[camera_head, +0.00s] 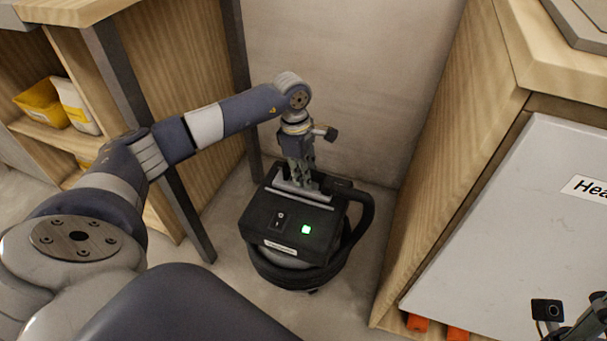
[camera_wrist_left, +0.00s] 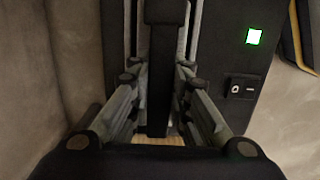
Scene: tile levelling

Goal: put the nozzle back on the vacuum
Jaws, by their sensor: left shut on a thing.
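The vacuum (camera_head: 290,228) is a dark, boxy machine with a rounded base, standing on the floor in the corner. Its green light and switch face me; the light (camera_wrist_left: 254,37) also shows in the left wrist view. My left gripper (camera_head: 303,178) points down at the top of the vacuum and is shut on the dark nozzle (camera_wrist_left: 158,95), which lies between its fingers. In the head view a pale strip lies on the vacuum's top under the fingertips. Whether the nozzle is seated cannot be told. My right gripper (camera_head: 588,322) is partly in view at the bottom right; its fingertips are cut off.
A wooden cabinet with a white labelled panel (camera_head: 510,215) stands close on the right. A wooden shelf with a yellow bin (camera_head: 42,103) and a dark table leg (camera_head: 188,205) are on the left. The wall is close behind. A black hose (camera_head: 361,215) curves along the vacuum's right side.

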